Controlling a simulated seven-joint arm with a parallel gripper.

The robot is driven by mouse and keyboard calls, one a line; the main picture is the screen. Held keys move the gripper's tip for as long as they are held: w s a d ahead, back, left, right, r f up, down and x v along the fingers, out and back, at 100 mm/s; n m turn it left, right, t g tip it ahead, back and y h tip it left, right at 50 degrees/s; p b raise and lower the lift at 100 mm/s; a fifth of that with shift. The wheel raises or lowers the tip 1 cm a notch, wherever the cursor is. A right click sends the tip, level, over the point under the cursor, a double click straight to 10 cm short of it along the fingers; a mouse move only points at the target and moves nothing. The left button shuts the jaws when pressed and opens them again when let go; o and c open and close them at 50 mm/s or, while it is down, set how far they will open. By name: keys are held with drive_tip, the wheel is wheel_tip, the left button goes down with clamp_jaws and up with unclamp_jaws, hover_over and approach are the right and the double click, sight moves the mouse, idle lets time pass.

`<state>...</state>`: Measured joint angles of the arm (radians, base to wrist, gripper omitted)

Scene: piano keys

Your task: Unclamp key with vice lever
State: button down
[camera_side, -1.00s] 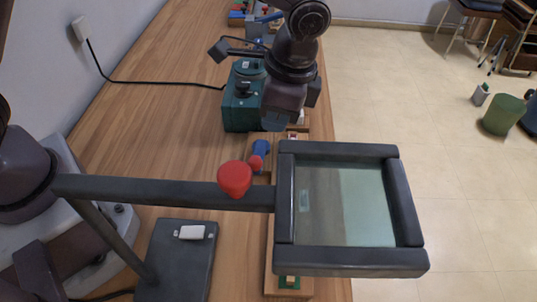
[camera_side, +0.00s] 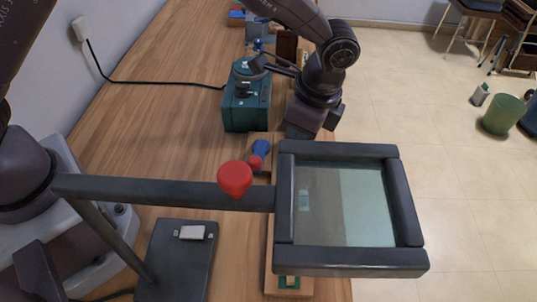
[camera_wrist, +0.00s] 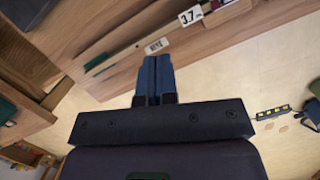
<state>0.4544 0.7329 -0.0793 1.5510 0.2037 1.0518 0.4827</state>
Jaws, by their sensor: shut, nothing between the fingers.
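My gripper (camera_wrist: 155,62) points down in the wrist view with its two blue-grey fingers together and nothing between them. In the side view its dark body (camera_side: 308,116) is just behind the magnifier frame, and the fingertips are hidden there. A blue part with a red end (camera_side: 259,152), which may be the vice lever, is left of the gripper and apart from it. In the wrist view a long, pale wooden strip (camera_wrist: 130,53), perhaps the key, runs beyond the fingertips in a wooden fixture (camera_wrist: 215,35). I cannot tell whether it is clamped.
A magnifier with a dark square frame (camera_side: 410,205) and a red knob (camera_side: 235,178) covers much of the bench front. A teal box (camera_side: 246,100) stands left of my gripper. The bench (camera_side: 150,120) has free room at left; its right edge drops to the floor.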

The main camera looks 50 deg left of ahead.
drive_tip(key=x, duration=0.7)
drive_tip(key=shift+f, duration=0.3)
drive_tip(key=shift+s+a+f, duration=0.15)
drive_tip(key=shift+s+a, duration=0.1)
drive_tip(key=shift+a, duration=0.3)
drive_tip(key=shift+s+a+f, duration=0.2)
drive_tip(key=shift+s+a, duration=0.1)
drive_tip(key=shift+a, duration=0.25)
drive_tip(key=shift+s+a+f, duration=0.25)
drive_tip(key=shift+a, duration=0.3)
